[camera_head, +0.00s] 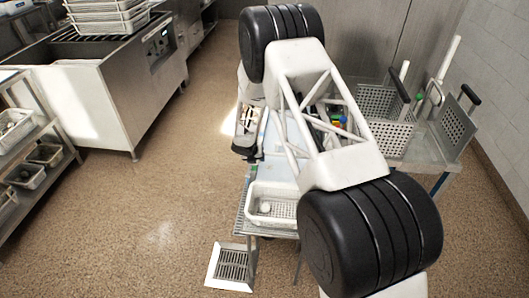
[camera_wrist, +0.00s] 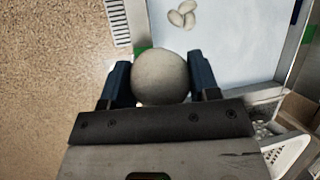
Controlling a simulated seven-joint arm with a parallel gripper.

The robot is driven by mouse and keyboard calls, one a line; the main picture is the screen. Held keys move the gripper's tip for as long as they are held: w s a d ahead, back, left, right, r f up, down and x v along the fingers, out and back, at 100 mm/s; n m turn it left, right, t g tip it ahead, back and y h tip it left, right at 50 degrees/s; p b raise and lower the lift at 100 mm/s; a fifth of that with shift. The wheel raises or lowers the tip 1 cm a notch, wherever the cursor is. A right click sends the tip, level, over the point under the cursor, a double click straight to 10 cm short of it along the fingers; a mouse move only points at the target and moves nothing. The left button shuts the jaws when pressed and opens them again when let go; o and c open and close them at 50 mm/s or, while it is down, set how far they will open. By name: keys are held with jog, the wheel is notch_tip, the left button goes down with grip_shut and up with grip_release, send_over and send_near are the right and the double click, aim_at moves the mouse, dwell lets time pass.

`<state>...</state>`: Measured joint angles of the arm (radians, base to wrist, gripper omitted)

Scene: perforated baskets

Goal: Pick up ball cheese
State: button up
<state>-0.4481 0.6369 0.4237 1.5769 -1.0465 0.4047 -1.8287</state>
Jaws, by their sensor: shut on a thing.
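A round pale grey ball, which I take as the ball cheese (camera_wrist: 161,77), sits between the two dark blue fingers of my gripper (camera_wrist: 162,84) in the wrist view. The fingers press on its left and right sides, so my gripper is shut on it. In the wrist view it appears above the edge between the white-topped table (camera_wrist: 235,52) and the floor; its height is hard to judge. In the head view my arm covers much of the table, and I cannot make out the ball there.
Several pale, egg-like pieces (camera_wrist: 182,15) lie on the white surface. A white perforated basket (camera_head: 271,196) with a small pale item stands at the table's near end. Perforated metal baskets (camera_head: 385,132) stand at the right. Open floor (camera_head: 165,200) lies to the left.

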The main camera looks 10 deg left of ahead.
jog(key=s+a, duration=0.4)
jog(key=s, duration=0.2)
jog(key=shift+s+a, duration=0.2)
jog(key=shift+s, duration=0.1)
dwell(0.4)
